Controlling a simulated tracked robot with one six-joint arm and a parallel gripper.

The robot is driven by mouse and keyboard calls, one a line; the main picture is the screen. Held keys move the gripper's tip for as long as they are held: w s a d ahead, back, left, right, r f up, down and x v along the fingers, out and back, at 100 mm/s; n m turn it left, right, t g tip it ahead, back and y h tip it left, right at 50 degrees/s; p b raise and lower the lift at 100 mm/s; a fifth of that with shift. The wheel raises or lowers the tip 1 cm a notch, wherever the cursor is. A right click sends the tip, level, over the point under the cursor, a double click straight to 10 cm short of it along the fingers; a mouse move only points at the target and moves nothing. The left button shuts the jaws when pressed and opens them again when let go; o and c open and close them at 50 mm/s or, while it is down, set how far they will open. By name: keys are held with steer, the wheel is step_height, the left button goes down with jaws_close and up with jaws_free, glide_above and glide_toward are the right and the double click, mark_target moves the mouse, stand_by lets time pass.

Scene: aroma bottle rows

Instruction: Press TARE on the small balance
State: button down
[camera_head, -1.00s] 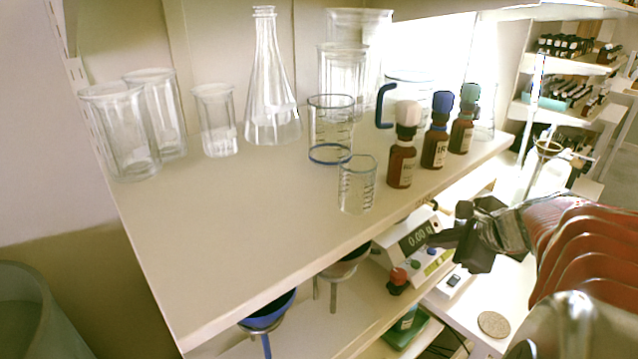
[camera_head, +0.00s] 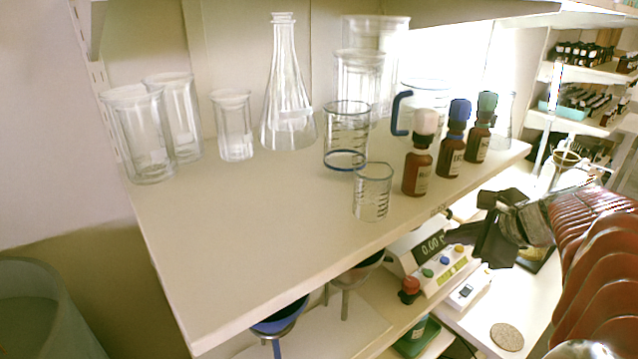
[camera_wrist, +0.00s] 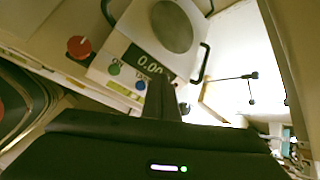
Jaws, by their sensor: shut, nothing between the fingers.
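The small balance (camera_head: 398,258) stands on the shelf below the glassware, with a display reading 0.00. Its front has a green button (camera_head: 427,272), a blue button (camera_head: 443,260) and a yellow button (camera_head: 459,250); their labels are too small to read in the head view. My gripper (camera_head: 450,236) is shut and empty, its tip over the display's right end, close to the yellow button. The wrist view shows the balance (camera_wrist: 190,75) with its round pan, the green button (camera_wrist: 114,70) and the blue button (camera_wrist: 140,83). The dark fingers (camera_wrist: 160,92) hide the yellow one there. Contact cannot be told.
Three brown dropper bottles (camera_head: 418,165) stand near the upper shelf's (camera_head: 240,255) front edge, above the balance. A small beaker (camera_head: 373,192) is beside them. A white device (camera_head: 468,288) and a round coaster (camera_head: 507,337) lie to the right.

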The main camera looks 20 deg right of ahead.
step_height(320, 180, up, 2)
steer(key=shift+r, duration=0.15)
steer(key=shift+s, duration=0.1)
stand_by(0.7)
